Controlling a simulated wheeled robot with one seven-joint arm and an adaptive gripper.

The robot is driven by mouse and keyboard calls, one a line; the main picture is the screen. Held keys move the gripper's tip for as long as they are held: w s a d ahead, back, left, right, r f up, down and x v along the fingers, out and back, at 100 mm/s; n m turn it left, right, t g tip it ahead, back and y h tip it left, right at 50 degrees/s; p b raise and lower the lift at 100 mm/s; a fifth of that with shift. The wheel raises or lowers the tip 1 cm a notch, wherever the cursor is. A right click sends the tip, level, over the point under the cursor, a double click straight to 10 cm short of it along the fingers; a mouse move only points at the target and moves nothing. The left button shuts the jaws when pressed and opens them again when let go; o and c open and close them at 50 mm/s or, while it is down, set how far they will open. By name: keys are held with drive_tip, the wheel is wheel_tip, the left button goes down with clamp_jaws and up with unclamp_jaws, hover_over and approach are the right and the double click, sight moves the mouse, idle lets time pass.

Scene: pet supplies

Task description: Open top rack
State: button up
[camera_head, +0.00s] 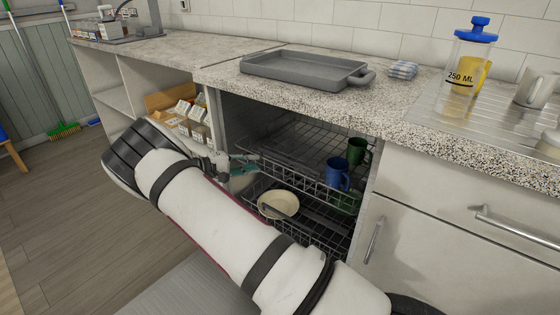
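The top rack (298,176) is a dark wire rack inside an open-fronted bay under the counter. A blue mug (336,175) and a green mug (357,151) stand at its right side. My gripper (244,164) is at the left front of the top rack, close to its front edge. My arm comes up from the lower right and hides part of the gripper and the bay's lower left. Teal parts show at the gripper's tip. I cannot tell whether it touches the rack or how far its fingers are apart.
Below is a lower wire rack (325,236) with a cream plate (279,205). A grey tray (305,67), a folded cloth (403,69) and a blue-lidded jar (466,62) stand on the counter. An open shelf with boxes (190,112) is left of the bay.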

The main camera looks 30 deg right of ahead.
sight(284, 160)
drive_tip(key=b+x, duration=0.3)
drive_tip(key=x, duration=1)
drive_tip(key=shift+d, duration=0.25)
clamp_jaws()
